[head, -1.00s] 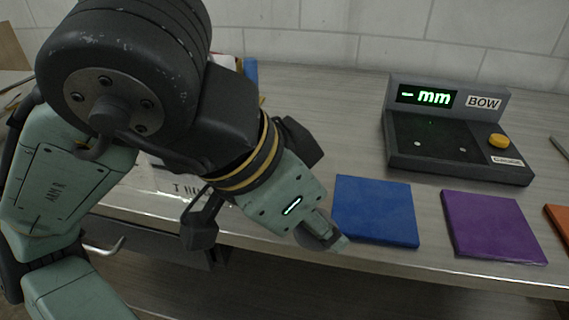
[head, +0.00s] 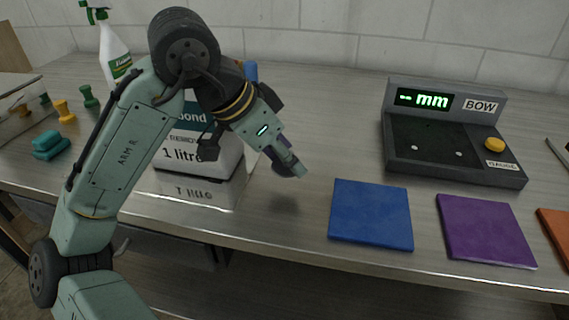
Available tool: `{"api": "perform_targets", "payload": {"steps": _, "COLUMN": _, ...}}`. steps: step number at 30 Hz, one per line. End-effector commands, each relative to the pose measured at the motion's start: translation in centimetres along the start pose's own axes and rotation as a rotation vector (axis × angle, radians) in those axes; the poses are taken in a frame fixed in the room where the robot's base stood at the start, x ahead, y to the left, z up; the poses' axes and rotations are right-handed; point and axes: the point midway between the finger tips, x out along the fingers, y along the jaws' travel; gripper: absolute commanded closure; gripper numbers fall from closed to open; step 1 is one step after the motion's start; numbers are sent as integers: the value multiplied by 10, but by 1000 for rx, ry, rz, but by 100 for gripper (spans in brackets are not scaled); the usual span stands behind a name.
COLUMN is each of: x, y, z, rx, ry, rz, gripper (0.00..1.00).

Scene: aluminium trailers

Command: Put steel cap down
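My gripper (head: 292,165) is at the middle of the head view, tilted down to the right, above the bench left of the blue pad (head: 371,214). A dark grey rounded edge, which looks like the steel cap (head: 280,169), shows at its fingertips, mostly hidden by the fingers. The fingers look closed on it. It appears held above the bench top, apart from the pads. A purple pad (head: 485,230) and an orange pad (head: 556,235), cut by the picture edge, lie to the right.
A gauge box (head: 440,150) labelled BOW with a yellow button stands behind the pads. A white box (head: 190,165) marked 1 litre stands behind my arm. A spray bottle (head: 113,55) and several small coloured pieces are at left. The bench's front edge (head: 300,252) runs below the pads.

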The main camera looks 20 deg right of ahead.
Motion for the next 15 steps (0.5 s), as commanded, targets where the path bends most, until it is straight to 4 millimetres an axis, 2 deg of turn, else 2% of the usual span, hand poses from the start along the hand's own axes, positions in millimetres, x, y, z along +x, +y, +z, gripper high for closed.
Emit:
{"api": "perform_targets", "payload": {"steps": 6, "x": 22, "y": 1, "z": 15, "rx": -4, "ry": 1, "rz": 0, "gripper": 75}}
{"api": "perform_targets", "payload": {"steps": 15, "x": 25, "y": 1, "z": 16, "rx": -2, "ry": 1, "rz": 1, "gripper": 75}}
